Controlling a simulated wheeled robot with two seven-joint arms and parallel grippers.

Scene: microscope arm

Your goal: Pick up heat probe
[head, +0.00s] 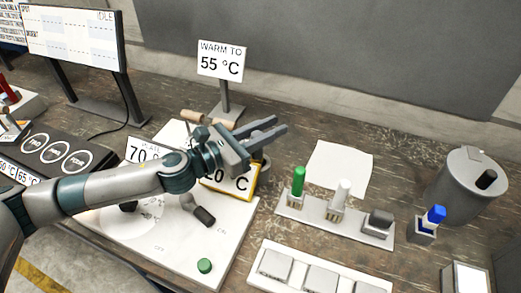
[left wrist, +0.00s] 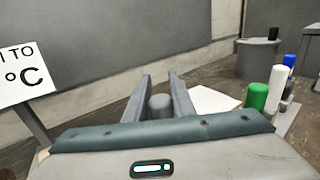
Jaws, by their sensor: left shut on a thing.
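My left gripper (head: 268,132) reaches in from the left over the white panel, its fingers pointing right. In the left wrist view its two fingers (left wrist: 161,95) are shut on a grey, round-topped thing (left wrist: 160,103), which I take to be the heat probe. Its lower part is hidden by the gripper. In the head view the fingers largely hide it, and I cannot tell whether it is clear of its rest. My right gripper is not in view.
A white panel (head: 225,250) with dark knobs and a green button lies under my left arm. A "WARM TO 55 °C" sign (head: 221,62) stands behind. To the right are a rack (head: 335,222) with green, white and grey pieces, a blue-topped piece (head: 433,217) and a grey canister (head: 467,185).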

